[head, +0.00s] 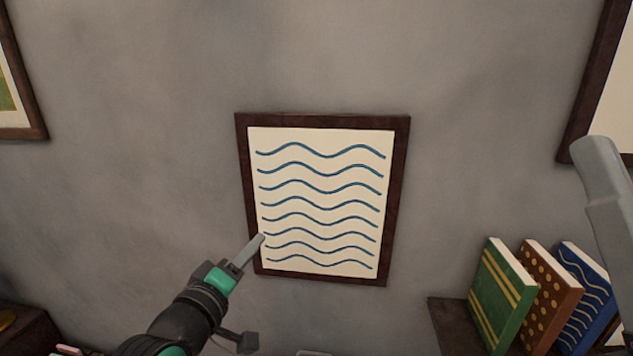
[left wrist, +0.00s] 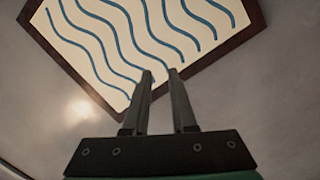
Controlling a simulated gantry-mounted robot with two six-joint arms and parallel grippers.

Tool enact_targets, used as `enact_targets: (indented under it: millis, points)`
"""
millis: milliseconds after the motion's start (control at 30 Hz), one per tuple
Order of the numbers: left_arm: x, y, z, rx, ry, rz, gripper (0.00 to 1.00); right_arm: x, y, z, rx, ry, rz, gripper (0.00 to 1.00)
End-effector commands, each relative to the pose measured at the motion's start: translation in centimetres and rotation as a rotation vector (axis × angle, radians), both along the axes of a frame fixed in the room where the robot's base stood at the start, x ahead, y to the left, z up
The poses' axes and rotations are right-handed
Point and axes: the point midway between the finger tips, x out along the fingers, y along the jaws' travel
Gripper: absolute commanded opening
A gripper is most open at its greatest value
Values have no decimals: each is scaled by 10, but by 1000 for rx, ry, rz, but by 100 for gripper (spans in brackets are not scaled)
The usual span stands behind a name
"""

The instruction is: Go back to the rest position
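My left gripper (head: 260,238) reaches up from the bottom of the head view. Its tips overlap the lower left edge of a framed picture (head: 320,200) with blue wavy lines. In the left wrist view the two fingers of the gripper (left wrist: 161,73) stand apart with an empty gap between them. The framed picture (left wrist: 100,45) fills the top of that view beyond the fingertips. I cannot tell how far the tips are from it. My right gripper is not in view.
A green book (head: 502,295), a brown dotted book (head: 552,300) and a blue book (head: 590,290) lean on a dark shelf (head: 450,322) at the lower right. Other frames hang at the upper left (head: 22,125) and upper right (head: 585,90).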

Motion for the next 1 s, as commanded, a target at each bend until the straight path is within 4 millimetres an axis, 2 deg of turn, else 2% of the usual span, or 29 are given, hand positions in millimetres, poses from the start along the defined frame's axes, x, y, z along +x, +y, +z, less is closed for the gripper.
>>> enact_targets:
  millis: [33, 100, 167, 200, 300, 400, 433, 467, 567, 767, 867, 967, 1000]
  points:
    - [-20, 7, 41, 67, -134, 25, 25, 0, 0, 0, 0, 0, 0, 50]
    - [-54, 18, 93, 171, -314, 76, 25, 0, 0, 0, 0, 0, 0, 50]
    - [-90, 26, 132, 260, -461, 131, 25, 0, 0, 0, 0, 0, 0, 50]
    - [-115, 32, 156, 321, -556, 177, 25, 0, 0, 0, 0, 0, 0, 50]
    - [-181, 45, 204, 464, -766, 306, 25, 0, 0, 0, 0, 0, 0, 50]
    - [-236, 55, 234, 598, -914, 440, 25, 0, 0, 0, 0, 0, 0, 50]
    - [-249, 58, 240, 641, -945, 481, 25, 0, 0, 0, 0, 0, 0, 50]
    - [-258, 61, 243, 694, -965, 524, 25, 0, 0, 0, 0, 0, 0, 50]
    - [-255, 62, 243, 812, -959, 571, 25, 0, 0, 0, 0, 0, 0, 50]
    - [-254, 62, 235, 840, -959, 579, 25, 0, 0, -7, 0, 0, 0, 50]
    - [-254, 62, 212, 839, -959, 578, 25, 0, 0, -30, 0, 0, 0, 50]
    - [-254, 62, 173, 838, -959, 578, 25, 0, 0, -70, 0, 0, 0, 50]
    - [-254, 62, 154, 838, -958, 577, 25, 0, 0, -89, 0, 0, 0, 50]
